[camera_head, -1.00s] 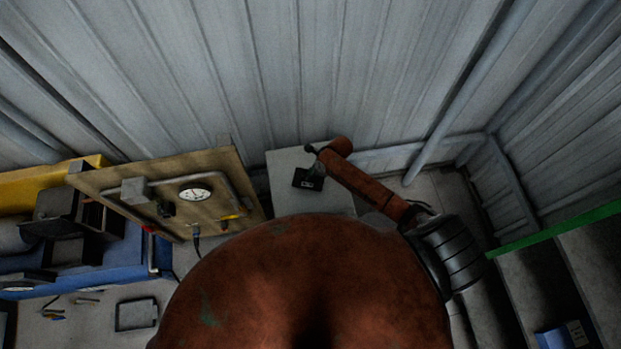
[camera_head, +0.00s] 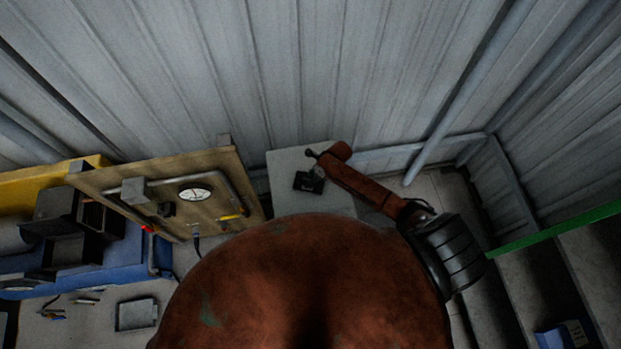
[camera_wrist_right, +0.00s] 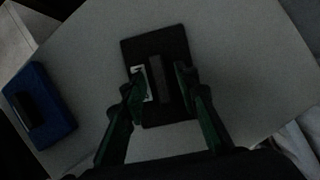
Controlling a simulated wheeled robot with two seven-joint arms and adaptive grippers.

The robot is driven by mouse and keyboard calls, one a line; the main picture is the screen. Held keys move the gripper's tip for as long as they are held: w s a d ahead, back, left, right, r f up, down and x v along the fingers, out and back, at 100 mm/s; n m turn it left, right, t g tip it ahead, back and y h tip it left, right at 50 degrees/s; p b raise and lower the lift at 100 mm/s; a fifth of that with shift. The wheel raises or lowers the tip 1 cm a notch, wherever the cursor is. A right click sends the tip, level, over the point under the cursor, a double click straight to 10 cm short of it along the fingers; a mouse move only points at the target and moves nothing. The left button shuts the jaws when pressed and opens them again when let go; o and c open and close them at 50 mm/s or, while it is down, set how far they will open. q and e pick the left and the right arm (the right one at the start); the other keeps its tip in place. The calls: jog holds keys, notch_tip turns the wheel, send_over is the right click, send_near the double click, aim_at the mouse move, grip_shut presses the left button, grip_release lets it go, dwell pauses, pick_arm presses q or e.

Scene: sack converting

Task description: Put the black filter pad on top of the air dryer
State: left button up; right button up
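The black filter pad (camera_head: 307,183) lies on the pale top of a box-shaped unit (camera_head: 290,162) by the corrugated wall, which I take to be the air dryer. My right gripper (camera_head: 316,164) is just above the pad. In the right wrist view the pad (camera_wrist_right: 157,48) lies flat, with a raised ridge and a small white label. The fingers of my right gripper (camera_wrist_right: 162,88) stand apart on either side of the ridge, with gaps showing. Whether the pad lies fully flush on the top is hard to tell. My left gripper is not in view.
A blue block with a black handle (camera_wrist_right: 45,108) shows at the left in the right wrist view. A panel with a gauge (camera_head: 195,194) stands left of the unit. A green rail (camera_head: 555,230) is at the right. My own brown body hides the middle foreground.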

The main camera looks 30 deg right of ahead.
jog(key=shift+r, duration=0.1)
jog(key=p+v, duration=0.1)
jog(key=v, duration=1.1)
jog(key=shift+d, duration=0.1)
